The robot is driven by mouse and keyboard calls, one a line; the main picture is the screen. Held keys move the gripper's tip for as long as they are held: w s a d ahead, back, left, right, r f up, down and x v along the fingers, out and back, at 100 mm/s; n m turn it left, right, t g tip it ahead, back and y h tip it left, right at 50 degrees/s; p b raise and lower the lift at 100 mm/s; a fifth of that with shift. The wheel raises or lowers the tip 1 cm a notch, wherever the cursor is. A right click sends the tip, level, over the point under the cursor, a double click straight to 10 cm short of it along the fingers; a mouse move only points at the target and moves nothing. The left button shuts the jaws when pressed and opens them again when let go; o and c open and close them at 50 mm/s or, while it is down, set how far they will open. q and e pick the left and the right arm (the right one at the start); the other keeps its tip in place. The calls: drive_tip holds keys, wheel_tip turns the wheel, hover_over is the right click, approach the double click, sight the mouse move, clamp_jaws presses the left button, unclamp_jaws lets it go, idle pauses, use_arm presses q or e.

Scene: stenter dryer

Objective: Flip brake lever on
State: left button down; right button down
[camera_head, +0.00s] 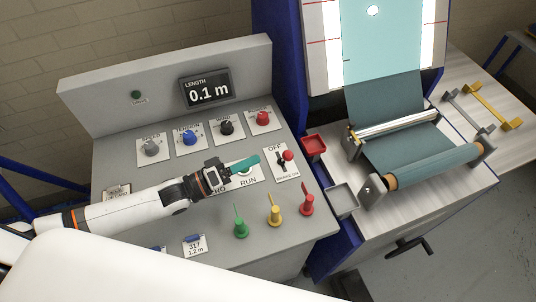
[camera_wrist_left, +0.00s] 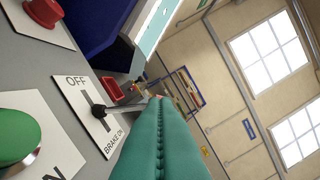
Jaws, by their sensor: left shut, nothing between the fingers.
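The brake lever (camera_head: 289,156) has a red knob and stands out of a slot in a white plate (camera_head: 281,174) marked OFF at the top and BRAKE ON at the bottom. In the left wrist view the dark lever stem (camera_wrist_left: 126,104) reaches toward my fingers, and its end is partly hidden behind them. Which end of the slot it rests at is hard to tell. My left gripper (camera_head: 256,159) has teal fingers, shut and empty, just left of the lever in the head view. The fingers (camera_wrist_left: 160,102) also show in the wrist view; contact with the lever is unclear. My right gripper is out of view.
A green button (camera_wrist_left: 18,138) lies beside the lever plate, mostly hidden by my gripper in the head view. Several knobs (camera_head: 190,137) line the panel behind. Green (camera_head: 240,226), yellow (camera_head: 274,213) and red (camera_head: 307,203) pegs stand in front. Red (camera_head: 314,145) and grey (camera_head: 342,200) trays are right.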

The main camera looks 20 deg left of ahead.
use_arm(q)
drive_tip(key=v, duration=0.4)
drive_tip(key=shift+b, duration=0.3)
